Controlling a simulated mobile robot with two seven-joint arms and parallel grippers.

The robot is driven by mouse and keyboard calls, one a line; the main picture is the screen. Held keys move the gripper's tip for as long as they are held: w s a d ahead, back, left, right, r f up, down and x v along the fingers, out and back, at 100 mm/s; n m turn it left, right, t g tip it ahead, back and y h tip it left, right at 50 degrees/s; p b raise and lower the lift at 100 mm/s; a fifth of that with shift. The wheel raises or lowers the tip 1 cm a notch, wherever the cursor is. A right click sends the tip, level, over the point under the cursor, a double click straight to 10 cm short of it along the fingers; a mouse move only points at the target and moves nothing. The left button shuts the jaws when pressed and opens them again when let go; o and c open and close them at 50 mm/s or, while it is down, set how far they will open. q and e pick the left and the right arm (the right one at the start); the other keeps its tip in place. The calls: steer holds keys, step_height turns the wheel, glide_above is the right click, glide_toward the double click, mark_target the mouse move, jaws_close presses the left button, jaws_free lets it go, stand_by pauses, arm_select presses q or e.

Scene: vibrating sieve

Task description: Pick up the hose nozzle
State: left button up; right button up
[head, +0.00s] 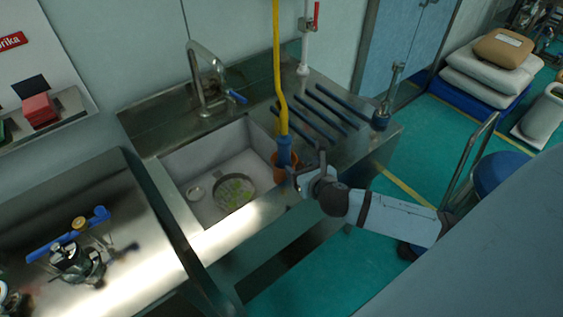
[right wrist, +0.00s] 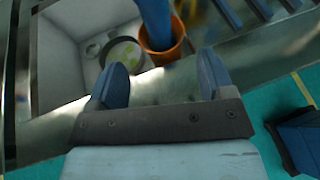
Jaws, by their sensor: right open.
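The hose nozzle (head: 284,152) is the blue piece at the lower end of a yellow hose (head: 277,60). It hangs upright over the right side of the sink, its lower end at an orange cup (head: 279,174). In the right wrist view the nozzle (right wrist: 155,22) shows beyond my fingers, above and partly inside the outline of the orange cup (right wrist: 165,52). My right gripper (head: 305,168) is open, just right of the nozzle, with nothing between its fingers (right wrist: 160,80). I cannot tell whether a finger touches the nozzle. My left gripper is not in view.
The sink (head: 205,155) holds a round sieve (head: 234,192) and a small white dish (head: 195,193). A faucet (head: 208,80) stands behind it. Blue drain strips (head: 320,108) and a metal post (head: 386,100) are to the right. A metal table (head: 120,220) stands left.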

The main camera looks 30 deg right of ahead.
mark_target(287, 155)
steer(key=x, duration=0.6)
steer(key=shift+w+f, duration=0.15)
steer(key=shift+w, duration=0.1)
steer(key=shift+a+f+p+x, duration=0.15)
steer(key=shift+p+x, duration=0.1)
steer(key=shift+x, duration=1.3)
steer(key=shift+a+f+p+x, duration=0.1)
steer(key=shift+a+p+x, duration=0.1)
steer(key=shift+x, duration=1.4)
steer(key=shift+s, duration=0.1)
steer(key=c, duration=1)
